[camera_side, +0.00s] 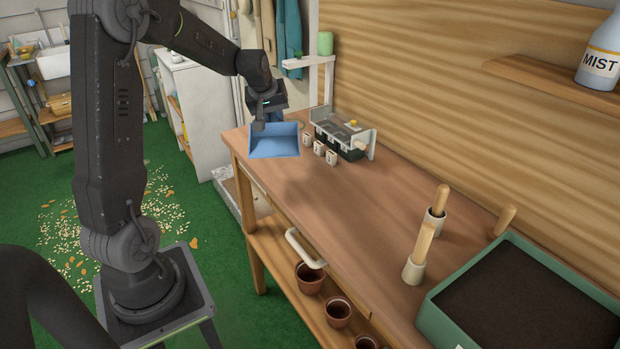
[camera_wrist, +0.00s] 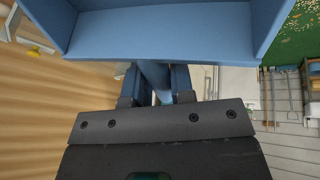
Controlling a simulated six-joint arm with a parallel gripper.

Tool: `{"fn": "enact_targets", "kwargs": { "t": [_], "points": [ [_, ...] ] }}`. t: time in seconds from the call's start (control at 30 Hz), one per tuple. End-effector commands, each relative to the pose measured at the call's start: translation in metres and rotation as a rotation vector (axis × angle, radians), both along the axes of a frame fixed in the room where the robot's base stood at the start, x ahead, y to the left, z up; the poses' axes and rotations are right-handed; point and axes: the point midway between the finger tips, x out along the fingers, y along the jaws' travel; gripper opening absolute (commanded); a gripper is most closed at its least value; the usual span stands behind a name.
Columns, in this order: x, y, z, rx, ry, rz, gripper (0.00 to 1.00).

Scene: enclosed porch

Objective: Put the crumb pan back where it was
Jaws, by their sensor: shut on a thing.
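The blue crumb pan (camera_side: 274,146) is at the far left end of the wooden workbench, with its open tray facing the side camera. My gripper (camera_side: 266,112) is above and behind it, shut on its handle. In the wrist view the pan (camera_wrist: 160,32) fills the top of the picture, and its round blue handle (camera_wrist: 154,76) runs down between the fingers of my gripper (camera_wrist: 155,85). I cannot tell whether the pan touches the bench or hangs just above it.
The bench middle (camera_side: 360,200) is clear. Crumbs litter the green floor (camera_side: 60,225).

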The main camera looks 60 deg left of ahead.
Motion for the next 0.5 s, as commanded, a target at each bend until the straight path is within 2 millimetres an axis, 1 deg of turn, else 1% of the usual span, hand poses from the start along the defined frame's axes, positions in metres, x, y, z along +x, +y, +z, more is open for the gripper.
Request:
{"fn": "enact_targets", "kwargs": {
  "t": [0.03, 0.1, 0.23, 0.37, 0.5],
  "points": [
    [-0.008, 0.014, 0.001, 0.001, 0.000, 0.038, 0.00],
    [-0.015, 0.027, 0.002, 0.001, 0.000, 0.075, 0.00],
    [-0.021, 0.038, 0.001, 0.001, 0.000, 0.109, 0.00],
    [-0.008, 0.030, -0.010, 0.000, 0.003, 0.113, 0.00],
    [0.018, 0.012, -0.029, 0.000, 0.003, 0.107, 0.00]
  ]
}}
